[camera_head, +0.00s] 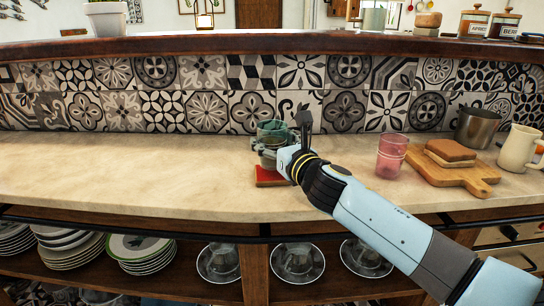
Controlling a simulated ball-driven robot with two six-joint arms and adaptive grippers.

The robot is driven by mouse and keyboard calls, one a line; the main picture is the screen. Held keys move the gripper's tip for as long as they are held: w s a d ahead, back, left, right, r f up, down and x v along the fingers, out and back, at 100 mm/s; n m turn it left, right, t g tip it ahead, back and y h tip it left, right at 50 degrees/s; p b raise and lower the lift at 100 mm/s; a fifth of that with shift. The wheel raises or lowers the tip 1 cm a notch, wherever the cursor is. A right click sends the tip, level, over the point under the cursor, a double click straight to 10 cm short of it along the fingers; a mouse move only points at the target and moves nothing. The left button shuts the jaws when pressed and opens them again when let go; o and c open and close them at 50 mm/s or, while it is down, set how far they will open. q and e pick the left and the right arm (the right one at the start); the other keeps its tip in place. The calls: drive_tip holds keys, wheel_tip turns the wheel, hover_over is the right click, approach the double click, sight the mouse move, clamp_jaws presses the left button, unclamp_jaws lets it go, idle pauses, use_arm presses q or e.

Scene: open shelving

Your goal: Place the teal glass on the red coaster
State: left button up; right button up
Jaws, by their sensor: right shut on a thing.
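The teal glass (270,131) is on the counter side of the tiled wall, left of my right gripper. My right gripper (281,146) is shut on the glass, its arm coming in from the lower right and covering part of it. The red coaster (268,177) lies on the counter directly below the glass, partly covered by the glass and gripper. I cannot tell whether the glass touches the coaster. My left gripper is not in view.
A pink glass (391,155) stands to the right, beside a wooden board (462,180) with bread (450,151). A metal cup (478,128) and a cream jug (518,149) are further right. The counter left of the coaster (120,170) is clear. Plates (140,252) and bowls sit on the shelf below.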

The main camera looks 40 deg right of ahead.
drive_tip(key=shift+f+b, duration=0.55)
drive_tip(key=shift+f, duration=0.6)
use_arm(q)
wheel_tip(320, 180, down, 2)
use_arm(e)
drive_tip(key=o, duration=1.4)
drive_tip(key=shift+o, duration=0.2)
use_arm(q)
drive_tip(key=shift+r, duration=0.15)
use_arm(e)
drive_tip(key=shift+r, duration=0.2)
drive_tip(key=shift+s, duration=0.25)
drive_tip(key=s, duration=0.3)
drive_tip(key=s+a, duration=0.1)
drive_tip(key=s, duration=0.3)
drive_tip(key=s+b, duration=0.1)
drive_tip(key=s, duration=0.2)
drive_tip(key=shift+s+a+f, duration=0.1)
drive_tip(key=shift+s+a, duration=0.1)
drive_tip(key=shift+s, duration=0.2)
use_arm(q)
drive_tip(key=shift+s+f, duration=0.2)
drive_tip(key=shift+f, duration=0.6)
use_arm(e)
drive_tip(key=shift+s, duration=0.35)
